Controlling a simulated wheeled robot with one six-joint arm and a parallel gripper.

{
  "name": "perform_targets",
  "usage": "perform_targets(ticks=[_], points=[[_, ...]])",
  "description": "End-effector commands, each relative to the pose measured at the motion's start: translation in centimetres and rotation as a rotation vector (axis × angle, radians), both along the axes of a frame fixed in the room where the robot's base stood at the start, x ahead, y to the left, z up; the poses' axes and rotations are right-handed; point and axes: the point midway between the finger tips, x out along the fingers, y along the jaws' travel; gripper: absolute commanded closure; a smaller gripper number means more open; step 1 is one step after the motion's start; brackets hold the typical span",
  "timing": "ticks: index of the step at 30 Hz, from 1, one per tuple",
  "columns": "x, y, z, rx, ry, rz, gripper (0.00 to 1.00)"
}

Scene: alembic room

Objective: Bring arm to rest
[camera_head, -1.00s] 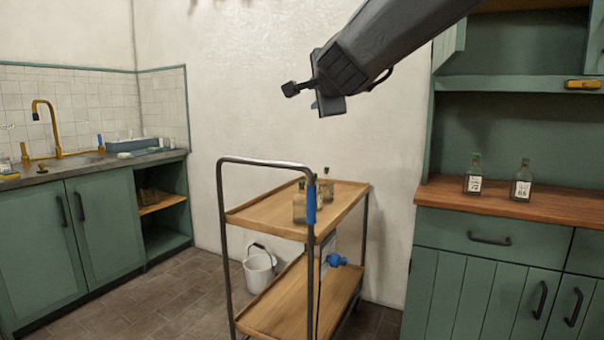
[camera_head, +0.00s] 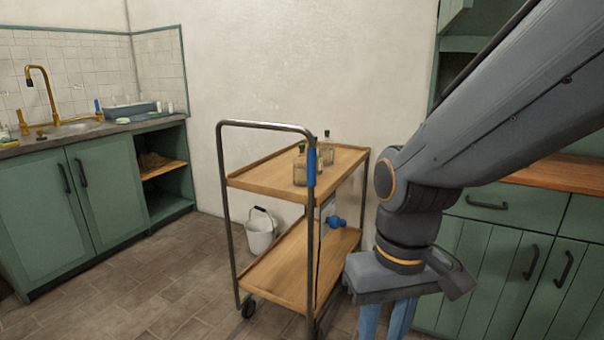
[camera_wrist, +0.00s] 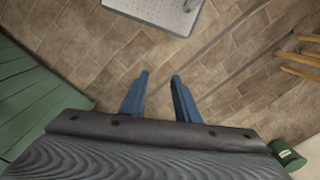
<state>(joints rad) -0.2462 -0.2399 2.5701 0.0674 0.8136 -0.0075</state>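My gripper (camera_head: 394,322) hangs low on the right in the head view, in front of the green cabinet, with its two blue fingers pointing down. My arm reaches in from the upper right and bends down at the wrist. In the wrist view the fingers (camera_wrist: 160,80) stand apart with only brown floor tiles between them. The gripper is open and empty. The fingertips are cut off by the lower edge of the head view.
A trolley (camera_head: 258,178) with glass bottles (camera_head: 301,168) on its top shelf stands left of my gripper. A white bucket (camera_head: 261,232) is behind it. A green cabinet (camera_head: 505,262) is at the right, a sink counter (camera_head: 90,135) at the left. Floor (camera_head: 150,295) is clear at front left.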

Motion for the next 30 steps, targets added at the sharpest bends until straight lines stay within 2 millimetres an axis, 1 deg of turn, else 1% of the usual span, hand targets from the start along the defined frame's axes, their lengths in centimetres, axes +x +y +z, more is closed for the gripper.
perform_targets(ticks=[1,8,15,18,22,30], points=[[0.3,-0.4,1.5,-0.001,-0.005,-0.020,0.71],[0.6,-2.4,3.9,-0.015,-0.006,-0.088,0.71],[0.5,-5.4,6.7,-0.034,-0.006,-0.166,0.71],[0.4,-6.4,7.3,-0.039,-0.006,-0.191,0.71],[0.4,-7.3,7.7,-0.043,-0.007,-0.209,0.71],[0.5,-7.7,7.6,-0.044,-0.007,-0.215,0.71]])
